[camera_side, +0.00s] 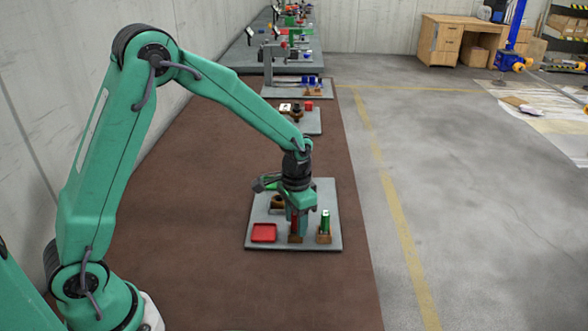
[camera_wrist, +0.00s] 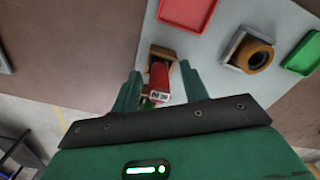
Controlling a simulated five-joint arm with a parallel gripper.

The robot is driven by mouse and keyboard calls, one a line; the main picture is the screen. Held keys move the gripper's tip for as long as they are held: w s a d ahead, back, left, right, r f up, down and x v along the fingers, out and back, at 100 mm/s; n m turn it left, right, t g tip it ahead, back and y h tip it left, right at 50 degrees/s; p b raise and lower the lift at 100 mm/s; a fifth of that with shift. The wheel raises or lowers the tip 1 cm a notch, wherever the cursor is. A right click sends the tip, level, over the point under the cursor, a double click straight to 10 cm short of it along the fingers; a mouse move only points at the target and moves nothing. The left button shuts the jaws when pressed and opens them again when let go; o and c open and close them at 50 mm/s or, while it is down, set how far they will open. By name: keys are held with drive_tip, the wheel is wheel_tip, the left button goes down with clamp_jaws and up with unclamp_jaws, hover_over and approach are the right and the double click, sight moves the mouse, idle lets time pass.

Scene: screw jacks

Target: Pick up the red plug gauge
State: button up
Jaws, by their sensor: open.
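The red plug gauge (camera_wrist: 160,78) stands in a wooden block (camera_wrist: 163,51) in the wrist view, its white labelled end towards the camera. My gripper (camera_wrist: 161,88) is open, with one finger on each side of the gauge and a visible gap to each. In the side view my gripper (camera_side: 298,216) points down over the grey board, and the red gauge (camera_side: 294,222) shows only partly behind it. I cannot tell how far down the gauge the fingers reach.
A green plug gauge (camera_side: 325,221) stands in its own wooden block (camera_side: 323,238) close to the right of my gripper. A red tray (camera_side: 264,233) lies to the left. A brown ring (camera_wrist: 257,58) and a green tray (camera_wrist: 304,54) are also on the board (camera_side: 333,190).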

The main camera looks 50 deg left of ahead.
clamp_jaws()
drive_tip(key=shift+r, duration=0.1)
drive_tip(key=shift+r, duration=0.7)
drive_tip(key=r, duration=0.2)
drive_tip(key=d+r, duration=0.1)
drive_tip(key=shift+s+r, duration=0.1)
drive_tip(key=shift+s, duration=0.15)
drive_tip(key=s+d+r, duration=0.6)
drive_tip(key=d, duration=0.2)
drive_tip(key=shift+s+d+r, duration=0.15)
drive_tip(key=shift+d, duration=0.15)
drive_tip(key=shift+a, duration=0.1)
